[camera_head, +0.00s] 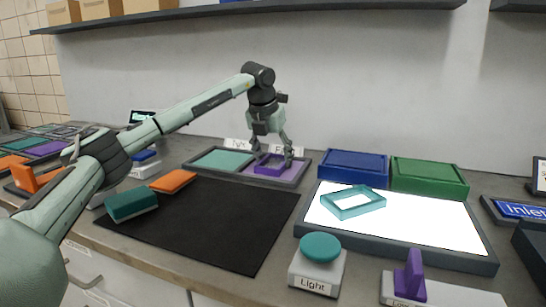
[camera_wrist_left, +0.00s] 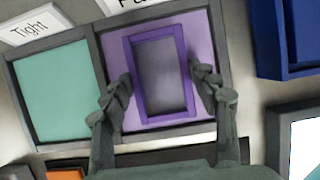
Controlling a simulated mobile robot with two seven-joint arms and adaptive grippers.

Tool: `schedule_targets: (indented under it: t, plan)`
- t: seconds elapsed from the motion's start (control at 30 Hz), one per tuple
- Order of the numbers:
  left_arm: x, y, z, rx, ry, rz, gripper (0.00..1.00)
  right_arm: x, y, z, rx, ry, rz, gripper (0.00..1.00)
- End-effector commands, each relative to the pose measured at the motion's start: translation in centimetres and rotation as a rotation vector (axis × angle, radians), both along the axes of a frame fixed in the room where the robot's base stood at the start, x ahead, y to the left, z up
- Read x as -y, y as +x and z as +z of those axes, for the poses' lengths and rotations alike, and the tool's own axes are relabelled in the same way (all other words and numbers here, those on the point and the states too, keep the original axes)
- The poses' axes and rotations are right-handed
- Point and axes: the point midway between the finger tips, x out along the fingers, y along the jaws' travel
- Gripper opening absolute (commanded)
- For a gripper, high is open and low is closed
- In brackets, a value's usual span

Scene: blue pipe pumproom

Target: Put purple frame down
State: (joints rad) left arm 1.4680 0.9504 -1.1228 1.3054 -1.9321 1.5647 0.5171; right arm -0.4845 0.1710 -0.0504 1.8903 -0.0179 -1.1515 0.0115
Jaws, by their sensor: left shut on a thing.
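The purple frame (camera_head: 268,171) is a small open rectangle. It lies in or just above the light purple right compartment of a dark-rimmed two-part tray (camera_head: 237,178); the exact height is hard to tell. My left gripper (camera_head: 271,158) points down over that compartment, shut on the frame across its width. In the left wrist view the frame (camera_wrist_left: 165,118) sits between the two fingers, lined up roughly with the purple pad (camera_wrist_left: 203,50). The left compartment (camera_wrist_left: 54,90) is mint green and empty. My right gripper is not in view.
A black mat (camera_head: 205,220) lies in front, with orange (camera_head: 173,181) and dark green (camera_head: 131,204) blocks at its left edge. Right are a lit panel (camera_head: 420,218) bearing a teal frame (camera_head: 353,202), blue (camera_head: 354,166) and green (camera_head: 429,177) boxes, and a teal button (camera_head: 320,247).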

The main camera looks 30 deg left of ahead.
Motion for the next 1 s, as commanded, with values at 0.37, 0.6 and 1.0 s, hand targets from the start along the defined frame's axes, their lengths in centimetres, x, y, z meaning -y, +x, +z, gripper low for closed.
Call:
schedule_targets:
  t: [0.37,0.6,1.0]
  plan:
    - [0.0,0.0,-0.3,0.000,0.000,0.000,0.80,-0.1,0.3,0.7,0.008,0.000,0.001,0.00]
    - [0.0,0.0,-0.1,0.000,0.000,0.000,0.80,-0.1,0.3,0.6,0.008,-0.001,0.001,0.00]
    - [0.6,-2.2,5.9,0.005,0.001,-0.001,0.80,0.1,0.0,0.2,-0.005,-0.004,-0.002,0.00]
